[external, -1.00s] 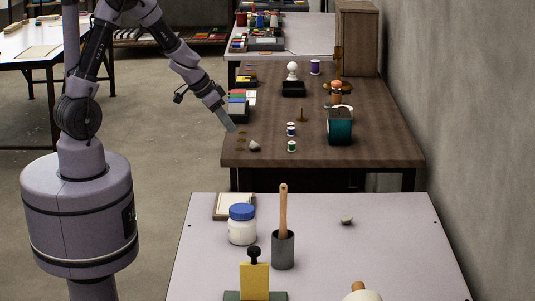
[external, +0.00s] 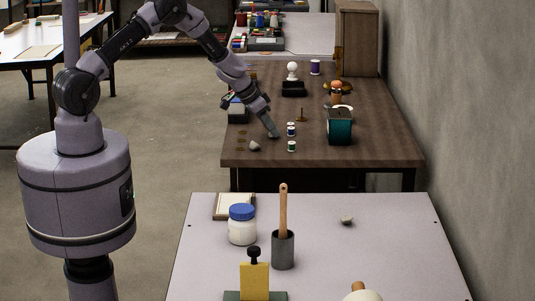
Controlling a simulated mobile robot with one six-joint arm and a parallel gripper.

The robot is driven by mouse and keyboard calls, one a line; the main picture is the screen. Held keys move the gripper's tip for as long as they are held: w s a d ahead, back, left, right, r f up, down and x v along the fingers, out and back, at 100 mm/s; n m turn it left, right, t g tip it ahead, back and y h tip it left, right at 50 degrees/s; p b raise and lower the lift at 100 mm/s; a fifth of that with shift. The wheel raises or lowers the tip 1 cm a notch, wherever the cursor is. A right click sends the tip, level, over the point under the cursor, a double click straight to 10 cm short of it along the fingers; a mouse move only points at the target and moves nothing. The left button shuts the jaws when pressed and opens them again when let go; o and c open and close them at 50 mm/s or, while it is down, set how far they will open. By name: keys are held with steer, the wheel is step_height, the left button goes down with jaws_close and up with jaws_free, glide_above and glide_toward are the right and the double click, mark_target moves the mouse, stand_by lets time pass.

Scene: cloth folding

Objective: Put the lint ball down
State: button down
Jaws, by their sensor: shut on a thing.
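My gripper (external: 272,132) points down at a slant over the front left part of the brown table (external: 380,150). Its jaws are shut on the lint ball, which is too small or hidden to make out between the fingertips. The fingertips are close above the tabletop, just left of two small thread spools; I cannot tell if they touch the surface. A small grey lump (external: 254,146) lies on the table in front of the gripper and to its left, apart from it.
A blue-and-white spool (external: 291,129) and a green-and-white spool (external: 292,146) stand right of the gripper. A teal box (external: 339,130) stands further right. A black tray (external: 293,89) is behind. The front right of the brown table is clear.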

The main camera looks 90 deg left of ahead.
steer(key=shift+s, duration=0.1)
steer(key=c, duration=1.3)
jaws_free()
steer(key=shift+c, duration=0.2)
steer(key=shift+r, duration=0.15)
